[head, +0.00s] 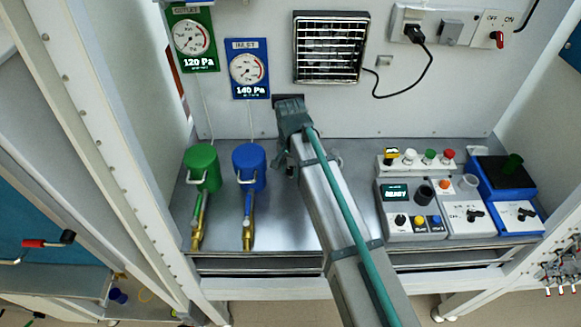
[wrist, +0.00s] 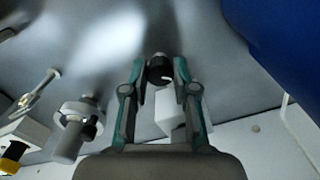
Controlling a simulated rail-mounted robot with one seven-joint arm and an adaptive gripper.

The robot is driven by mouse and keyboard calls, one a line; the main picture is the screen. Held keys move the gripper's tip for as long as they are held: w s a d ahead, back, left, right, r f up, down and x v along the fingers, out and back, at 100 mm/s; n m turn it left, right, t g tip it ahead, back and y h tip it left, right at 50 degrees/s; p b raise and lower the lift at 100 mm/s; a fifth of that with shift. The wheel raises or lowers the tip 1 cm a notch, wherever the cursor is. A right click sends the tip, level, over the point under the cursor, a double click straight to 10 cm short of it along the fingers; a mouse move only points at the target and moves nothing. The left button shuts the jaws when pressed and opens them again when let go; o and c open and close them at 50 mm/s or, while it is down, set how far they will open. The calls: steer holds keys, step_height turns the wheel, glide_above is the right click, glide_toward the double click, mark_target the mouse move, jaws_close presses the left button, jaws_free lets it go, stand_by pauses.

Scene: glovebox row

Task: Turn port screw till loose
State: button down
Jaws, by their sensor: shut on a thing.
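The port screw (wrist: 160,72), a small dark round knob with a white mark on its face, sits between the fingertips in the wrist view. My gripper (wrist: 160,68) is shut on it, one teal and grey finger on each side. A pale block (wrist: 168,108) shows between the fingers, nearer the palm. In the head view my arm covers the middle of the cabinet, and the port screw and fingertips cannot be made out there.
A blue canister (head: 249,163) stands left of my arm, with a green canister (head: 202,166) beyond it. A grey valve-like fitting (wrist: 76,130) lies left of my fingers. Control boxes (head: 409,210) stand at the right.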

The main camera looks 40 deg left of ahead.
steer(key=shift+n, duration=0.3)
steer(key=n, duration=0.3)
steer(key=shift+b, duration=0.4)
steer(key=shift+n, duration=2)
steer(key=c, duration=0.9)
jaws_free()
steer(key=shift+r, duration=0.1)
